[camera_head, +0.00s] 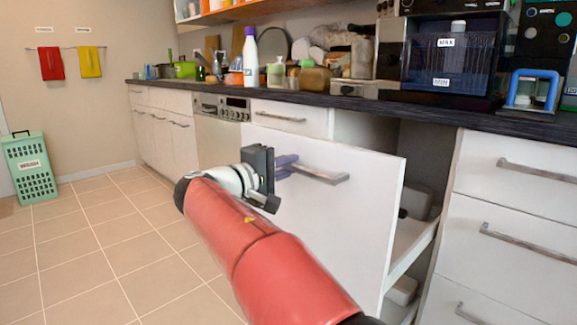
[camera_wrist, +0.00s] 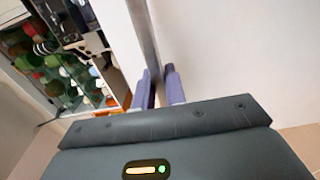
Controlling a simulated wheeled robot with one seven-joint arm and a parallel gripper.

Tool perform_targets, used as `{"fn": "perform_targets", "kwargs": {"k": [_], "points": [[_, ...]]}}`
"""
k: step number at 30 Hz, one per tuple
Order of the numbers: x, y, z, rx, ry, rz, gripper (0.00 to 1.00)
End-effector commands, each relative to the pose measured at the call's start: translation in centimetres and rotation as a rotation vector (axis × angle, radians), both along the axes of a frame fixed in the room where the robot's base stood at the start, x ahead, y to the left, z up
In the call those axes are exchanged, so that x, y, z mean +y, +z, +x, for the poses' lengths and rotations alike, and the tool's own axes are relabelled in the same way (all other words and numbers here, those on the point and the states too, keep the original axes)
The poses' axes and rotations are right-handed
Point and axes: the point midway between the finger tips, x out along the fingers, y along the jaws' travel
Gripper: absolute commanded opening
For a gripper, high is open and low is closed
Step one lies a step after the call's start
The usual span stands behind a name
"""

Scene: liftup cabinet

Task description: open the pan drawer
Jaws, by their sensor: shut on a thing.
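The pan drawer is pulled well out from the cabinet, its white front (camera_head: 335,205) standing clear of the counter line. Part of its inside and its side rail (camera_head: 412,250) show on the right. A grey bar handle (camera_head: 322,174) runs across the upper front. My gripper (camera_head: 285,166) is at the left part of this handle, its purple fingers closed on it. In the wrist view the fingers (camera_wrist: 158,85) lie on either side of the handle bar (camera_wrist: 146,45), with the white front to the right. The drawer's contents are mostly hidden by the front.
A dark countertop (camera_head: 350,99) above carries bottles, pots and a dark appliance (camera_head: 452,55). A closed drawer stack (camera_head: 515,215) stands at right, an oven (camera_head: 218,130) at left. The tiled floor (camera_head: 110,240) on the left is clear, with a green basket (camera_head: 30,168) farther off.

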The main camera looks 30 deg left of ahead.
Motion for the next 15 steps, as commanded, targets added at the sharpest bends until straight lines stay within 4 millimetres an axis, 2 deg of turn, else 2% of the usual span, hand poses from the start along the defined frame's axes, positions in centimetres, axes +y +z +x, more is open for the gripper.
{"fn": "perform_targets", "kwargs": {"k": [1, 6, 15], "points": [[-0.09, -0.19, 0.03, 0.003, -0.005, -0.001, 0.15], [-0.05, -0.13, 0.03, 0.001, -0.003, -0.001, 0.35], [0.11, -0.03, -0.27, 0.0, 0.0, 0.0, 0.35]]}}
